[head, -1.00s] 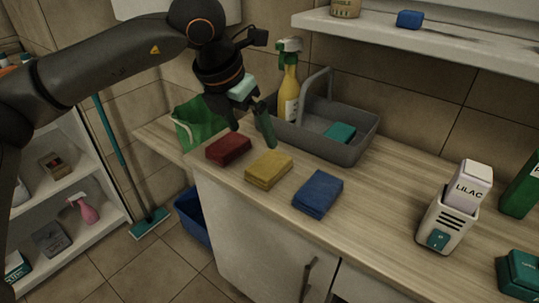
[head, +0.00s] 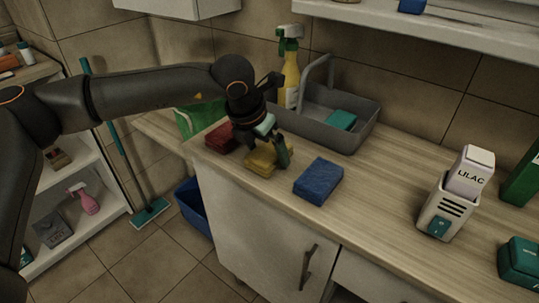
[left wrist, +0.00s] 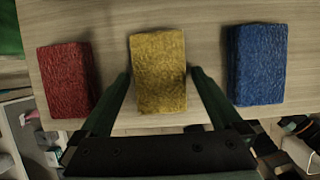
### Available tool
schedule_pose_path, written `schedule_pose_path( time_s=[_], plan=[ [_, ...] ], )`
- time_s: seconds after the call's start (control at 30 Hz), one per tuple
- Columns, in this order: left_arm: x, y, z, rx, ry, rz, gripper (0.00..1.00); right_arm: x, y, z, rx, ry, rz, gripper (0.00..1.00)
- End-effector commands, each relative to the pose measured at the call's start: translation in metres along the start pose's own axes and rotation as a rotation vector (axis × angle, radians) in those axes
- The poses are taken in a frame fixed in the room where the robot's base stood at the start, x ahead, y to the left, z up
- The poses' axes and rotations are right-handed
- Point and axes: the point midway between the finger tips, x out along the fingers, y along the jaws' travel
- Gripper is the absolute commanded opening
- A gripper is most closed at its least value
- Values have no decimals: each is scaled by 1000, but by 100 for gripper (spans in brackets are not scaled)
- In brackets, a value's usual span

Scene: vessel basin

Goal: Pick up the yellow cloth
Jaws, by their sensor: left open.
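The yellow cloth (head: 262,160) is a folded block lying on the wooden counter, between a red cloth (head: 222,137) and a blue cloth (head: 318,181). In the head view my left gripper (head: 268,155) is over it and hides part of it. In the left wrist view the yellow cloth (left wrist: 158,72) lies between the two open fingers of my left gripper (left wrist: 158,88), with a gap on each side. The red cloth (left wrist: 68,80) is to its left and the blue cloth (left wrist: 257,65) to its right. My right gripper is not in view.
A white LILAC dispenser (head: 447,210) is at the right. The counter between is clear.

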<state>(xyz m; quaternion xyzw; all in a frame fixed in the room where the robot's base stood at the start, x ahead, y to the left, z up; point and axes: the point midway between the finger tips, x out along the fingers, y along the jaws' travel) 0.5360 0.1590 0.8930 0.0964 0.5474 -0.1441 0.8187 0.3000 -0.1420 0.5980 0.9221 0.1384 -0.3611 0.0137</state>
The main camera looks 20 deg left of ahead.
Motion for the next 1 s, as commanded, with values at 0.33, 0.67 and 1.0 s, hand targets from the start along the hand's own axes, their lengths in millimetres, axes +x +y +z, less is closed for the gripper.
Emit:
schedule_pose_path(
  time_s=[0.33, 0.67, 1.0],
  plan=[
    [0, 0, 0, 0, -1, 0, 84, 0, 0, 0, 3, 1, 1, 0],
    [0, 0, 0, 0, -1, 0, 47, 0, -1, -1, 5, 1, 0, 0],
    [0, 0, 0, 0, -1, 0, 28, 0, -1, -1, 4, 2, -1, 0]
  ],
)
